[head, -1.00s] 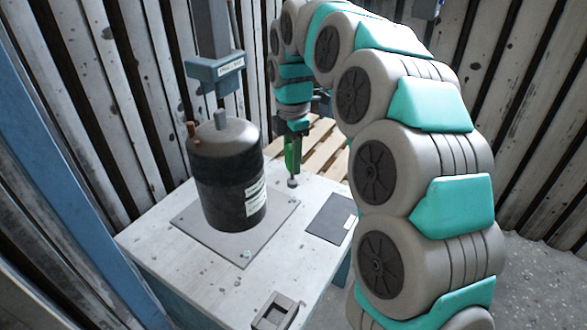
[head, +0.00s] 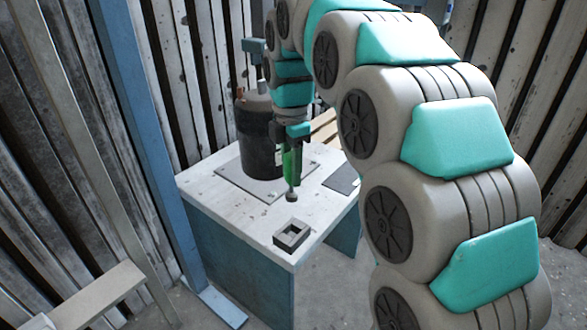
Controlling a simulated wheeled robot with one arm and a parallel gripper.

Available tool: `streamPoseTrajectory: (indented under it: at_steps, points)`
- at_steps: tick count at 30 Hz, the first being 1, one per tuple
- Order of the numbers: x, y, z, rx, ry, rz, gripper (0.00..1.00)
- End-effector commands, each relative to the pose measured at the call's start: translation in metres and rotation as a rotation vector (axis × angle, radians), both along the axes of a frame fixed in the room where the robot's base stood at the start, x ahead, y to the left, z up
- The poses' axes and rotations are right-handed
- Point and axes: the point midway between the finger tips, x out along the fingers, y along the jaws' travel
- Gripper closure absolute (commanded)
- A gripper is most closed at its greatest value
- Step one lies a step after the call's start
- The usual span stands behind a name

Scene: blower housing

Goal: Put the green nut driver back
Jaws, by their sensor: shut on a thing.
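The green nut driver (head: 291,163) hangs upright below my gripper (head: 292,143), handle up and dark socket tip down. My gripper is shut on the top of its handle. In the picture the tip shows just above and behind a small grey square holder (head: 292,234) with an open recess, near the table's front corner. The tip appears to be above the tabletop, apart from the holder. The gripper's fingers are small and partly hidden.
A black cylindrical housing (head: 258,135) stands on a grey plate (head: 232,182) on the white table (head: 225,210). A dark flat pad (head: 343,180) lies at the right edge. A blue post (head: 135,120) and a pale frame (head: 60,130) stand left.

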Motion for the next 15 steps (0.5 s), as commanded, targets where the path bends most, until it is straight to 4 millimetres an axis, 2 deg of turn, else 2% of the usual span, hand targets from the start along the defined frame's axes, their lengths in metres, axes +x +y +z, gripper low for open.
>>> streamPoseTrajectory:
  at_steps: [8,15]
  points:
    - [0.0,0.0,-0.018,0.0,0.002,0.0,1.0]
    - [-0.001,0.0,-0.044,-0.001,0.003,-0.001,1.0]
